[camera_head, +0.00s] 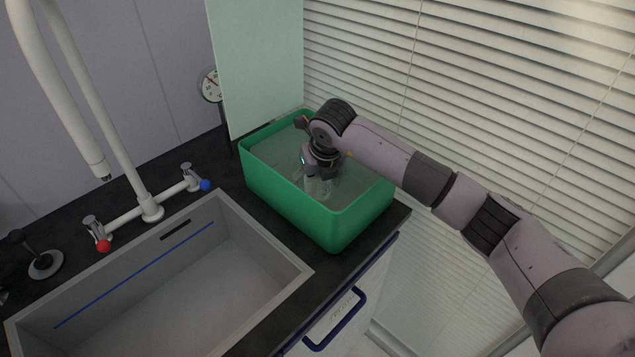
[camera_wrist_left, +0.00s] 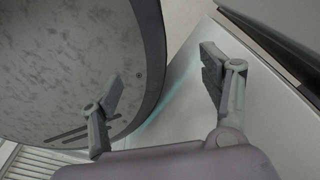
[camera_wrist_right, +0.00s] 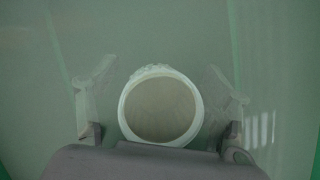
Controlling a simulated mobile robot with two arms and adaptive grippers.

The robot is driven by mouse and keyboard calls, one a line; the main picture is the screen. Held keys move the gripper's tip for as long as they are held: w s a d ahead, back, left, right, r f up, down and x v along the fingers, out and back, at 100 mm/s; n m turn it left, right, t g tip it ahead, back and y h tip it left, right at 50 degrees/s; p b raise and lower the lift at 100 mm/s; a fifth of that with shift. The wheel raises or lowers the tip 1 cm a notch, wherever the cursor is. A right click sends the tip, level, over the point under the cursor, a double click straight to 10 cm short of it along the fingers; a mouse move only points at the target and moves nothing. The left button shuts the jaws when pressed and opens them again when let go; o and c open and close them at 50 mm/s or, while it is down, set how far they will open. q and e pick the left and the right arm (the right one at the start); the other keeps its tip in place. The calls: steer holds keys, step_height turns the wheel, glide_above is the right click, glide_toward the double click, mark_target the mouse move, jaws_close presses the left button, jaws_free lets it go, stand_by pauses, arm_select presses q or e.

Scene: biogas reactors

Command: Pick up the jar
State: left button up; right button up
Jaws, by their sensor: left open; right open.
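The jar (camera_wrist_right: 161,107) shows in the right wrist view as a round, pale-rimmed mouth, seen from above. In the head view a glassy shape, likely the jar (camera_head: 318,186), is under my right gripper, partly hidden by it. The jar is inside the green tub (camera_head: 289,205). My right gripper (camera_wrist_right: 161,100) is open, with one finger on each side of the jar and a gap to both. The fingers look pale and faded, as if under the liquid. My left gripper (camera_wrist_left: 168,82) is open and empty in the left wrist view.
A grey sink (camera_head: 190,275) with a tap (camera_head: 150,207) lies left of the tub. A pale green panel (camera_head: 258,70) and a gauge (camera_head: 210,86) stand behind it. Blinds (camera_head: 480,80) are close on the right. A dark round surface (camera_wrist_left: 75,70) is close to the left gripper.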

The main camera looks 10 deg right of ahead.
steer(key=shift+c, duration=0.4)
steer(key=shift+r, duration=0.1)
steer(key=c, duration=1.4)
steer(key=shift+c, duration=0.2)
